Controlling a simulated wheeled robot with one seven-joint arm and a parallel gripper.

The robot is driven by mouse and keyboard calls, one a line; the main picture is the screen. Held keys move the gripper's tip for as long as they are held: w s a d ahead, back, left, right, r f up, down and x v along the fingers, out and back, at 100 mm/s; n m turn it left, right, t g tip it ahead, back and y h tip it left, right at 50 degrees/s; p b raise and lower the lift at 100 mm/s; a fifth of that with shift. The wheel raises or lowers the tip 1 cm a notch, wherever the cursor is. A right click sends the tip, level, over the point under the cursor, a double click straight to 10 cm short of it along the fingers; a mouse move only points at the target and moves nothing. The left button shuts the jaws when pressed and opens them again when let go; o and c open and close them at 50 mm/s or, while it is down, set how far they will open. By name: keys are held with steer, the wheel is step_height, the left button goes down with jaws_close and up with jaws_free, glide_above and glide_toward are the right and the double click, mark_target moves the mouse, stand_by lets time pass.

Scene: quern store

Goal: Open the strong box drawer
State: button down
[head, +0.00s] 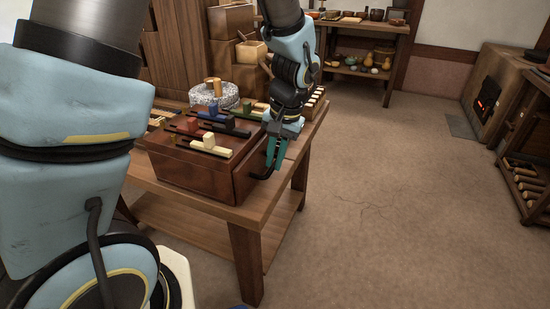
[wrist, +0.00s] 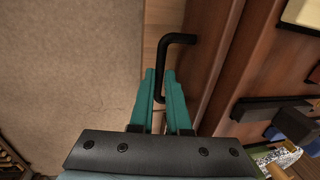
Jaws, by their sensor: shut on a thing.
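The strong box (head: 190,170) is a reddish-brown wooden box on the wooden table. Several coloured sliding pieces sit on its top. Its drawer handle (head: 262,175) is a black bent bar on the right-hand face, and it also shows in the wrist view (wrist: 181,38). My gripper (head: 272,160) reaches down beside that face. In the wrist view its teal fingers (wrist: 159,78) are shut on the handle, whose lower part lies between them. A dark line runs along the drawer front (wrist: 215,40); I cannot tell how far the drawer stands out.
The table (head: 245,212) has a lower shelf and ends just right of the box. A round grey millstone (head: 213,94) stands behind the box. The floor (head: 380,180) to the right is clear. A stove (head: 492,95) and a rack (head: 525,180) stand at the far right.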

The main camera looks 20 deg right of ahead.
steer(key=s+d+p, duration=0.1)
steer(key=s+d, duration=0.6)
steer(key=d, duration=0.1)
steer(key=shift+s+d+p, duration=0.15)
steer(key=shift+s+p, duration=0.1)
steer(key=shift+p, duration=0.1)
steer(key=c, duration=0.9)
jaws_free()
steer(key=shift+r, duration=0.1)
steer(key=r, duration=0.3)
steer(key=s+d+r, duration=0.1)
steer(key=r, duration=0.3)
steer(key=r+p, duration=0.1)
steer(key=r, duration=0.2)
steer(key=shift+s+d+r, duration=0.15)
steer(key=shift+d+r, duration=0.05)
steer(key=shift+r, duration=0.05)
